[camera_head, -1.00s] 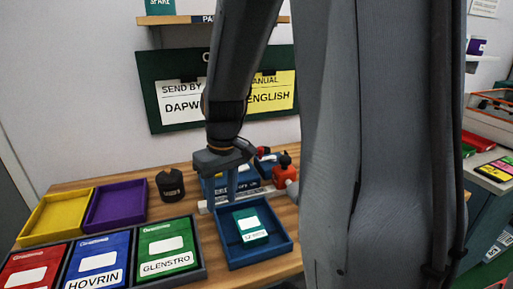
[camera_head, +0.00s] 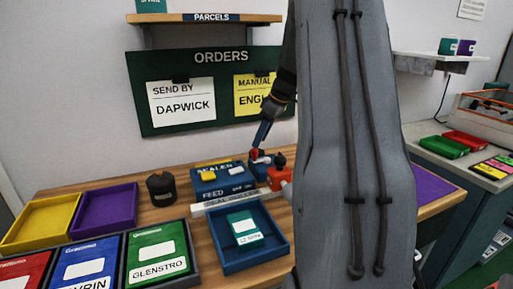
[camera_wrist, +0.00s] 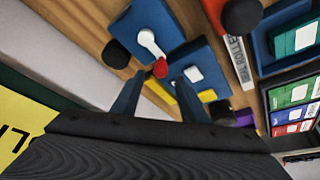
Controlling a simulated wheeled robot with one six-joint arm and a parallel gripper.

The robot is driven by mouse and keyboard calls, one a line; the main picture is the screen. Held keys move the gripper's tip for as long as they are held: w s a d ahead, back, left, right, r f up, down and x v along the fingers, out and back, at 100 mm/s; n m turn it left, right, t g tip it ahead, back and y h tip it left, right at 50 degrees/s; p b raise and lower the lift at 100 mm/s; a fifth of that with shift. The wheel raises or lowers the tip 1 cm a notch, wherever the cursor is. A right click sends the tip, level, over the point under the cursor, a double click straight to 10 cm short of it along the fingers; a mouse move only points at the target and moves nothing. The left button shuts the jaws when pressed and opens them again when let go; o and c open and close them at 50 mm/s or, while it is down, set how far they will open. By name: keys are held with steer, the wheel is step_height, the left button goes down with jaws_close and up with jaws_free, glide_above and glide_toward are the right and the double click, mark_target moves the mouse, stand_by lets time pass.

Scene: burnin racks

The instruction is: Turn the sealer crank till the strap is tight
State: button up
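The sealer (camera_head: 210,187) is a blue box on the wooden bench with a yellow patch and a white patch on top. Its crank (camera_wrist: 150,42) shows in the wrist view as a pale arm on a blue block, ending in a red knob (camera_wrist: 160,68). The red knob also shows in the head view (camera_head: 256,153). My gripper (camera_head: 261,146) points down close above the knob. In the wrist view my gripper (camera_wrist: 159,76) has its fingers apart, with the knob between and just beyond their tips; I cannot tell contact. I cannot make out the strap.
An orange-red part with a black knob (camera_head: 279,160) stands right of the crank. A blue tray (camera_head: 228,262) holding a green packet sits in front. A black canister (camera_head: 161,189) and purple tray (camera_head: 106,208) lie left. My arm hides the bench's right middle.

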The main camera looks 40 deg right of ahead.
steer(key=shift+p+x, duration=0.3)
steer(key=shift+x, duration=2.15)
jaws_close()
